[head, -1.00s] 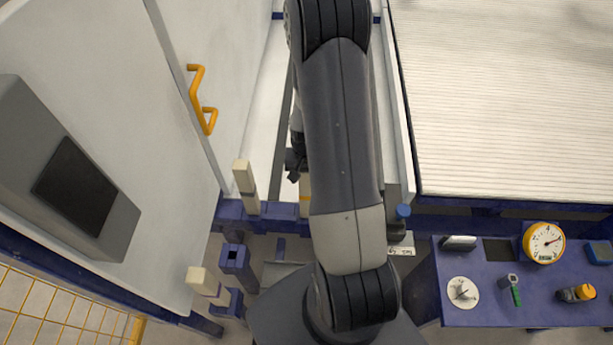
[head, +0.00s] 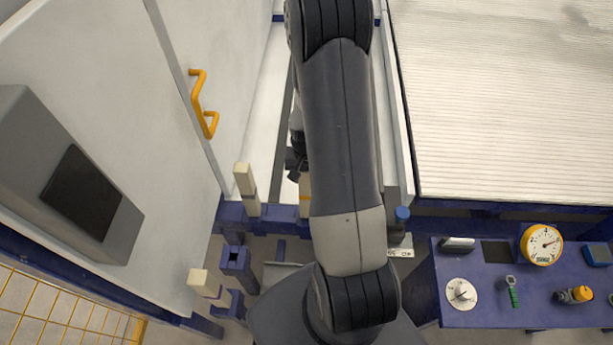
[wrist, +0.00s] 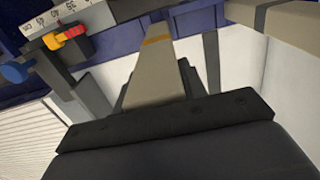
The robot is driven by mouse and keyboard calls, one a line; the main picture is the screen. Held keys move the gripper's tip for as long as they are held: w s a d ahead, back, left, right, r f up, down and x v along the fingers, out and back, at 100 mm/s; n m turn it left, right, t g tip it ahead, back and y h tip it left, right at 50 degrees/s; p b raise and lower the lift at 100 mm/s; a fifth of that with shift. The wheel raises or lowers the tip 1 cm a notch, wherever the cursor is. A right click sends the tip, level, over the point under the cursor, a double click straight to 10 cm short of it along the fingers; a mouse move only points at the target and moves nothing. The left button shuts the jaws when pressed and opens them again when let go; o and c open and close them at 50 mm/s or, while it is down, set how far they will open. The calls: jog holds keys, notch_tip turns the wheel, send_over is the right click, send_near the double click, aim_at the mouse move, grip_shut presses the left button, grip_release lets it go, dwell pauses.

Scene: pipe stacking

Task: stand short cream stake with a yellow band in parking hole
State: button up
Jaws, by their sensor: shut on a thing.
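The short cream stake with a yellow band (wrist: 158,75) is between the jaws of my gripper (wrist: 165,122) in the wrist view. My gripper is shut on it, and its banded end points away from the wrist camera. In the head view, part of the stake (head: 305,190) shows beside my arm, which hides the rest and most of the gripper. It is above or at the blue rail; I cannot tell whether it touches it. An empty square blue socket (head: 235,258), possibly the parking hole, is lower left of the stake.
A cream stake with a dark band (head: 246,185) stands upright on the blue rail (head: 275,214). Another cream stake (head: 205,283) stands beside the empty socket. A white door with a yellow handle (head: 203,110) is at left. A blue instrument table (head: 480,315) is at right.

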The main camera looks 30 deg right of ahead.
jog(key=shift+r+p, duration=2.25)
jog(key=shift+r, duration=1.4)
jog(key=shift+a, duration=0.1)
